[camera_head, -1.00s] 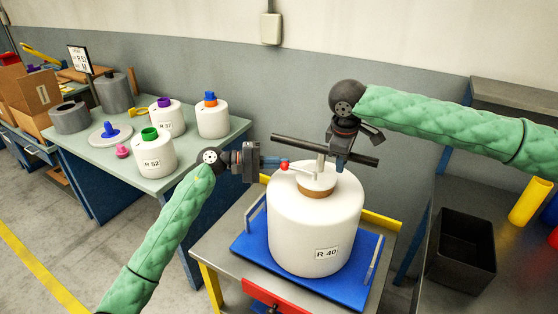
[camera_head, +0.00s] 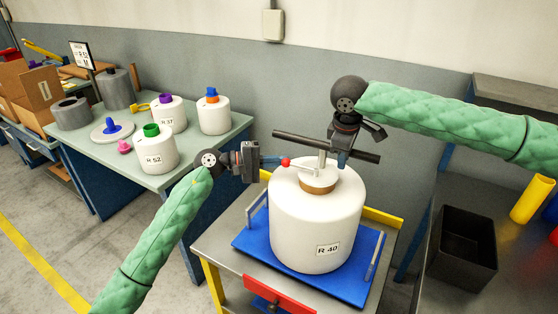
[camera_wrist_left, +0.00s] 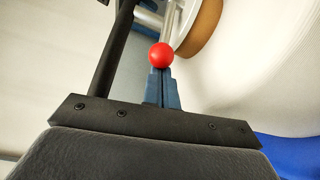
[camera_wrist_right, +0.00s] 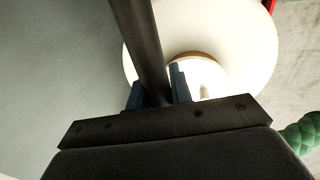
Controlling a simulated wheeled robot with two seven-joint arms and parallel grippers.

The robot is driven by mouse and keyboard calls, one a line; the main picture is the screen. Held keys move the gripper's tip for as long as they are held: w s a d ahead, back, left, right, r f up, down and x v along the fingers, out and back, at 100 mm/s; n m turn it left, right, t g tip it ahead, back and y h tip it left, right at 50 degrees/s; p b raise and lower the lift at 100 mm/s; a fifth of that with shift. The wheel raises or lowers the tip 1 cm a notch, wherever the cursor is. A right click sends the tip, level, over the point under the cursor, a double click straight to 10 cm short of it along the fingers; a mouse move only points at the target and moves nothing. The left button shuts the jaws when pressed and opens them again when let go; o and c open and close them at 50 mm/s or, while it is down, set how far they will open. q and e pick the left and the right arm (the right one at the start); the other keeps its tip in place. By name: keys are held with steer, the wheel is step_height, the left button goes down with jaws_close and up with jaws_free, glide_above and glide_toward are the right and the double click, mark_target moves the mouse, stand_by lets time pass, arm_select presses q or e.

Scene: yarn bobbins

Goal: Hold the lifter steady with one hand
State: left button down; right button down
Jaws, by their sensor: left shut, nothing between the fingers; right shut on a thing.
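The lifter is a dark crossbar (camera_head: 296,140) on a grey post that goes down into the brown core (camera_head: 319,185) of the large white bobbin R 40 (camera_head: 310,222). A thin lever with a red ball (camera_head: 286,162) sticks out to the left from the post. My right gripper (camera_head: 342,160) is shut on the crossbar, right of the post; the bar (camera_wrist_right: 140,45) runs between its fingers in the right wrist view. My left gripper (camera_head: 278,161) is shut and empty, with its fingertips close to the red ball (camera_wrist_left: 161,55). I cannot tell whether they touch.
Bobbin R 40 stands on a blue plate (camera_head: 250,243) on a metal cart with yellow corners. A table (camera_head: 104,165) at left carries smaller white bobbins with coloured plugs. A bench with a black bin (camera_head: 463,250) stands at right. Floor between left table and cart is free.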

arm_select(q)
steer(key=shift+s+a+n+t+y, duration=0.25)
steer(key=shift+s+n+t+y, duration=0.2)
steer(key=shift+s+n+t, duration=0.5)
steer(key=shift+s+a+n+t+y, duration=0.2)
steer(key=shift+s+n+t+y, duration=0.45)
steer(key=shift+t, duration=0.6)
steer(key=shift+s+t, duration=0.3)
steer(key=shift+s, duration=0.8)
steer(key=shift+h, duration=0.3)
steer(key=s+d, duration=0.1)
steer(key=s, duration=0.1)
steer(key=s+d, duration=0.1)
steer(key=s, duration=0.2)
steer(key=s+d, duration=0.1)
steer(key=s, duration=0.1)
steer(key=shift+s+d, duration=0.1)
steer(key=shift+s, duration=0.15)
steer(key=shift+s+d, duration=0.35)
steer(key=shift+d, duration=0.1)
steer(key=shift+w+a, duration=0.35)
steer(key=shift+w+a+f, duration=0.2)
steer(key=shift+w+a, duration=0.35)
steer(key=shift+a, duration=0.05)
steer(key=shift+w+a+f, duration=0.2)
steer(key=shift+w+a, duration=0.35)
steer(key=s+a, duration=0.4)
steer(key=s, duration=0.5)
steer(key=shift+r, duration=0.35)
